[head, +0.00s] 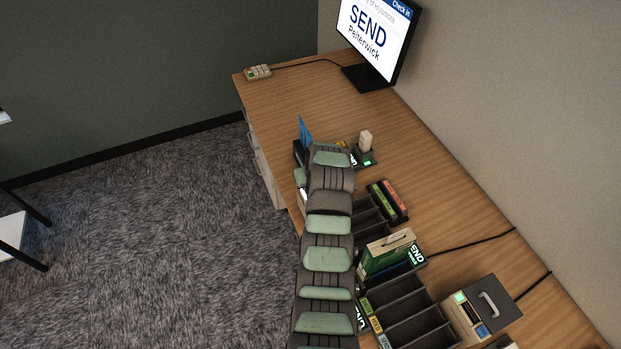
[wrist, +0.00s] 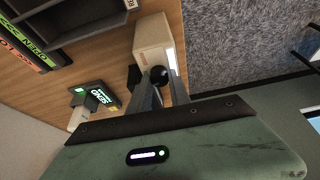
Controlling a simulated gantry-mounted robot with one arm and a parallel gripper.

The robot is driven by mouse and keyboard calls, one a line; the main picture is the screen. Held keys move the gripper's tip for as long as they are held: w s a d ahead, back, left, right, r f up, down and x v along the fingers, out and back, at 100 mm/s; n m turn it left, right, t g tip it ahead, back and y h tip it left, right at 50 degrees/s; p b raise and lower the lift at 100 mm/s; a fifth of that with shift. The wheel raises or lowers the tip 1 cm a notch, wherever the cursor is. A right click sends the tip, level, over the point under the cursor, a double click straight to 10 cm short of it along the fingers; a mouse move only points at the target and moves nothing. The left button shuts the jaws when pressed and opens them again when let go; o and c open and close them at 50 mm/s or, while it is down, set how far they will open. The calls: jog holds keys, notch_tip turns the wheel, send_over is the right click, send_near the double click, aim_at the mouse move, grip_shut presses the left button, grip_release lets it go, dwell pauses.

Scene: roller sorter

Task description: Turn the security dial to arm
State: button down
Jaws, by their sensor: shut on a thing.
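A beige box (wrist: 152,38) with a small round black knob (wrist: 158,74) stands at the desk's edge in the wrist view. The knob looks like the security dial, but no markings on it are readable. My gripper (wrist: 163,88) has its two grey fingers on either side of the knob and is shut on it. The fingers hide part of the knob and box face. In the head view my arm covers this area, and the fingers and knob are hidden.
A small dark device with a lit green screen (wrist: 95,95) stands beside the box. Black divided trays (head: 408,307) with labels and coloured cases line the desk. A monitor (head: 378,35) and keypad (head: 258,72) stand at the far end.

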jog(key=shift+a+m, duration=0.1)
jog(key=shift+m, duration=0.6)
jog(key=shift+h+p, duration=0.3)
jog(key=c, duration=1.2)
grip_release()
jog(key=v, duration=1.1)
jog(key=shift+s+f, duration=0.1)
